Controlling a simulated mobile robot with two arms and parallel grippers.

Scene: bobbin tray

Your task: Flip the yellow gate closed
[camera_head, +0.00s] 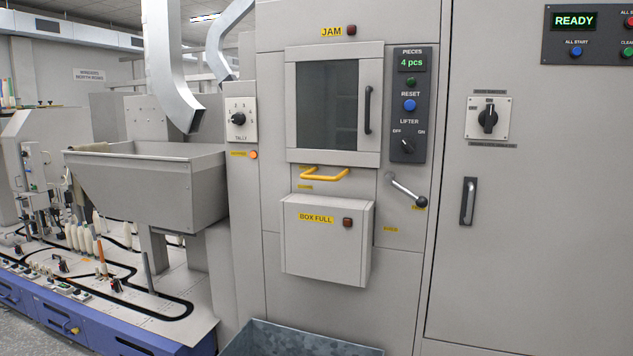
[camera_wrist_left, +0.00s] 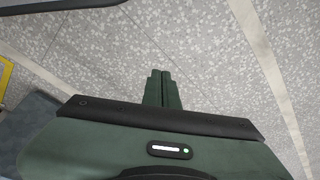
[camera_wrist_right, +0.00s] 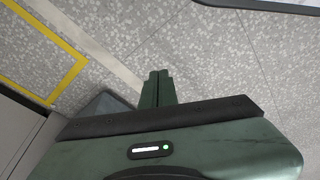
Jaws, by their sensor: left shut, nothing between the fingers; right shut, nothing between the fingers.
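The yellow gate handle (camera_head: 324,174) is a bent yellow bar on the grey machine front, below the windowed door and above the box marked BOX FULL (camera_head: 325,240). Small yellow labels sit above and below its left end, too small to read. Neither gripper shows in the head view. My left gripper (camera_wrist_left: 162,74) is shut and empty over the speckled floor in the left wrist view. My right gripper (camera_wrist_right: 158,75) is shut and empty over the floor in the right wrist view.
A windowed door (camera_head: 334,103) with a dark handle is above the gate. A lever with a black knob (camera_head: 421,201) sticks out at its right. A metal bin (camera_head: 300,338) stands below. A grey hopper (camera_head: 150,180) and conveyor table are at left.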

